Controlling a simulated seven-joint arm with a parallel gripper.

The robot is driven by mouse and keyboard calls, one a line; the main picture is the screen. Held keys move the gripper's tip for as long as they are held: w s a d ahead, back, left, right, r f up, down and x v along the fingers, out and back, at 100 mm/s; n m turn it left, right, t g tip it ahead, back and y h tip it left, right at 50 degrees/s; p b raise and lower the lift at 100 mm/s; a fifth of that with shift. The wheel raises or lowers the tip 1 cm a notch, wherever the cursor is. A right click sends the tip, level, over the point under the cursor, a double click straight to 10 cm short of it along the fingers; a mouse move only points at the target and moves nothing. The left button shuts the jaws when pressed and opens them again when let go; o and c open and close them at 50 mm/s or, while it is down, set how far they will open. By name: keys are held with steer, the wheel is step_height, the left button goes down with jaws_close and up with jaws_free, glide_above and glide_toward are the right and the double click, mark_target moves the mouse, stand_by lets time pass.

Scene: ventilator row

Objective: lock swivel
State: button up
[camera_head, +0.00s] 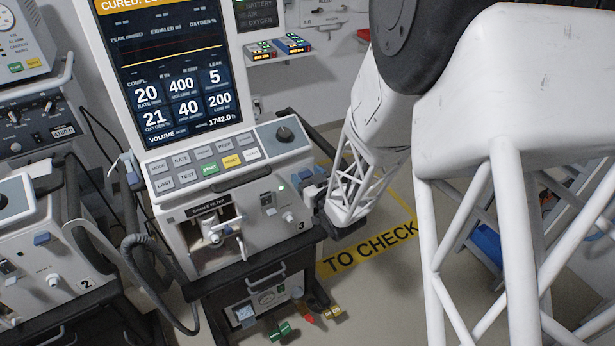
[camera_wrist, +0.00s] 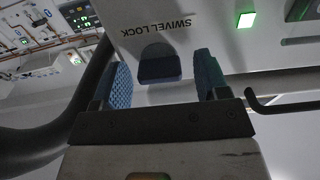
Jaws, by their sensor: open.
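The swivel lock (camera_wrist: 158,68) is a dark blue-grey tab on the white ventilator side in the wrist view, below the upside-down label "SWIVEL LOCK" (camera_wrist: 158,25). My gripper (camera_wrist: 163,82) is open, with one blue ribbed pad on each side of the tab in the picture. There are visible gaps between tab and pads; I cannot tell whether the pads reach its depth. In the head view my gripper (camera_head: 315,190) is at the right side of ventilator 3 (camera_head: 180,230). The lock cannot be made out clearly there.
A green light (camera_wrist: 245,20) glows beside the label. A dark hook-shaped bar (camera_wrist: 270,105) is close to the right pad. Ventilator 2 (camera_head: 45,260) stands at left with a hose (camera_head: 150,255) between the machines. A yellow "TO CHECK" floor strip (camera_head: 370,248) lies below my arm.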

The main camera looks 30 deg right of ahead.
steer(key=shift+s, duration=0.15)
steer(key=s, duration=0.7)
steer(key=shift+s+d, duration=0.3)
stand_by(0.5)
steer(key=s+a+r+m+g+h, duration=0.1)
steer(key=a+r+g+h, duration=0.25)
steer(key=r+g, duration=0.7)
steer(key=s+a+r+g, duration=0.1)
steer(key=s+a+r, duration=0.2)
steer(key=s, duration=0.3)
steer(key=s+a+r+g+y, duration=0.1)
steer(key=s+a+r+g, duration=0.1)
steer(key=s+a+r, duration=0.2)
steer(key=s+a+r+g+y, duration=0.1)
steer(key=s+a+r+g, duration=0.1)
steer(key=s+r, duration=0.4)
steer(key=s+a, duration=0.1)
steer(key=s, duration=0.2)
steer(key=shift+a+r, duration=0.25)
